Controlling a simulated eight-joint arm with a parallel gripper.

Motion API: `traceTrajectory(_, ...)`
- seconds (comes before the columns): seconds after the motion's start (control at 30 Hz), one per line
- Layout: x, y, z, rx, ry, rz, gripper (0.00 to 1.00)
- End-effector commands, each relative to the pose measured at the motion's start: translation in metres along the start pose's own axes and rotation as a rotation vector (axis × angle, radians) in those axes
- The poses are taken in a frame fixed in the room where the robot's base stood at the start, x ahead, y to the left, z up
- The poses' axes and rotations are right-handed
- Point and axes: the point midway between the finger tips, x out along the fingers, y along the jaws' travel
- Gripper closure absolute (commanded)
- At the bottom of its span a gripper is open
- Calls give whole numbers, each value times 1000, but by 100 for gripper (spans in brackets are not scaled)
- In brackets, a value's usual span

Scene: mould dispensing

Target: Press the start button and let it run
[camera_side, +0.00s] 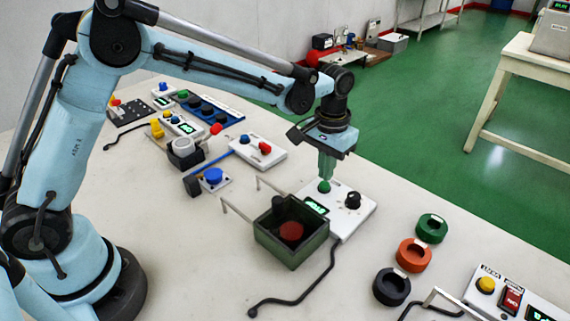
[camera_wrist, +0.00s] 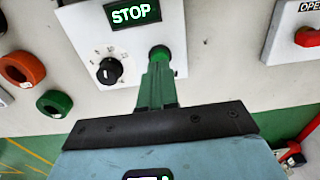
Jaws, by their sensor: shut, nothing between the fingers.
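The white control panel (camera_side: 352,216) carries a green start button (camera_side: 324,187), a black knob (camera_side: 353,199) and a small lit display (camera_side: 315,205). In the wrist view the display (camera_wrist: 132,13) reads STOP, and the knob (camera_wrist: 110,71) stands beside the green button (camera_wrist: 160,53). My gripper (camera_side: 325,178) is shut and empty, pointing down with its tips right at the green button. In the wrist view my fingertips (camera_wrist: 158,66) partly cover the button. I cannot tell whether it is pushed in.
A dark green open box (camera_side: 280,255) with a red disc inside stands beside the panel. Green (camera_side: 431,228), orange (camera_side: 414,254) and dark (camera_side: 391,286) rings lie to the right. Another control box (camera_side: 520,292) is at lower right. Several devices stand farther back.

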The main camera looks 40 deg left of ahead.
Motion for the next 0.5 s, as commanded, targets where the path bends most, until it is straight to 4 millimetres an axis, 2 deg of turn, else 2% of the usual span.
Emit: traceTrajectory(0.5, 6, 0, 0, 0, 0, 0, 100)
